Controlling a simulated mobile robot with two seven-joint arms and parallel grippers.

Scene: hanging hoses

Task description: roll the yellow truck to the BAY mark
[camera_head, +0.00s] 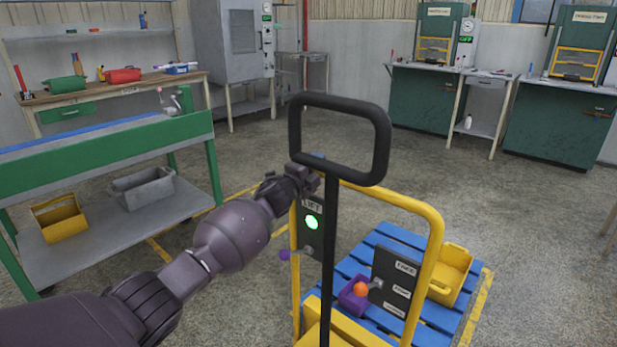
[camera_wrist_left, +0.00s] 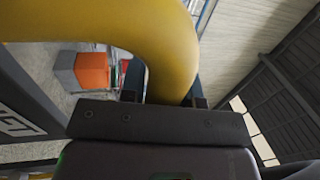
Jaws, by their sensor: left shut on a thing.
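The yellow truck (camera_head: 433,255) stands at centre right in the head view, with a tubular yellow frame and a tall black looped handle (camera_head: 293,125). Its dark panel (camera_head: 312,225) reads LIFT and has a lit green light. My left gripper (camera_head: 308,178) is at the left top of the frame, beside the black handle's stem. In the left wrist view, the yellow tube (camera_wrist_left: 85,24) passes between the fingers of my left gripper (camera_wrist_left: 165,88), which is shut on it. I see no legible BAY mark. My right gripper is not in view.
A blue pallet (camera_head: 352,268) lies by the truck, with a yellow floor line (camera_head: 475,310) along its right edge. A yellow bin (camera_head: 452,275) is on it. A green bench (camera_head: 100,160) stands left. Open concrete floor (camera_head: 540,230) lies right and behind.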

